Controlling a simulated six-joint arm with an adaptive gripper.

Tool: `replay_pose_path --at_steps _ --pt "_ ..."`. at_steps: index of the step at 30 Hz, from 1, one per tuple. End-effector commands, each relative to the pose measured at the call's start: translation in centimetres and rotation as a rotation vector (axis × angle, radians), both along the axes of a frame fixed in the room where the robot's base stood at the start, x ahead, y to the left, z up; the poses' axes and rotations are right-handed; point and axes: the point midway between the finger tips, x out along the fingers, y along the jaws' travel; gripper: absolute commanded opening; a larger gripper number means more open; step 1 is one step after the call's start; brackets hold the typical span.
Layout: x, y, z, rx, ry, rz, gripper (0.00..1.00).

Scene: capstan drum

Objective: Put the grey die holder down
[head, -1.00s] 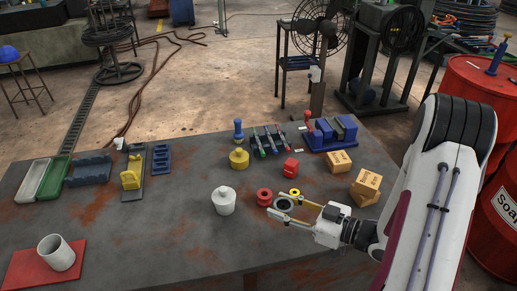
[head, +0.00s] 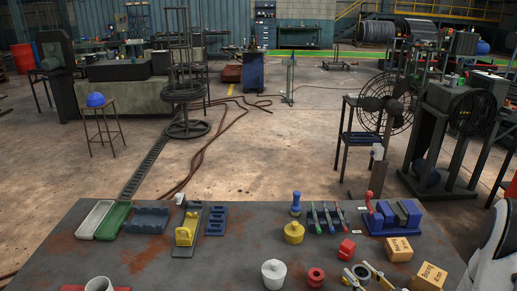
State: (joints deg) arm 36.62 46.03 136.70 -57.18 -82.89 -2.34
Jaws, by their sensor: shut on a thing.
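The grey die holder (head: 361,271), a dark grey ring, is at the lower edge of the head view, right of the red spool. My gripper (head: 362,272) is shut on it, with one pale finger on each side. The picture cuts off the rest of my gripper below. I cannot tell whether the die holder touches the table (head: 245,245) or is held just above it.
A blue vise (head: 392,218) stands behind. The table's left-centre has bare room.

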Motion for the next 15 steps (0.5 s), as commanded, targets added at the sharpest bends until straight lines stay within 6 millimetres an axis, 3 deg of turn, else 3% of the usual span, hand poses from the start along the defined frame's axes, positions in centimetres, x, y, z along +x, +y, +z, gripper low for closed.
replay_pose_path --at_steps 15 --pt "3.8 -3.0 1.8 0.0 -0.002 -0.263 0.04"
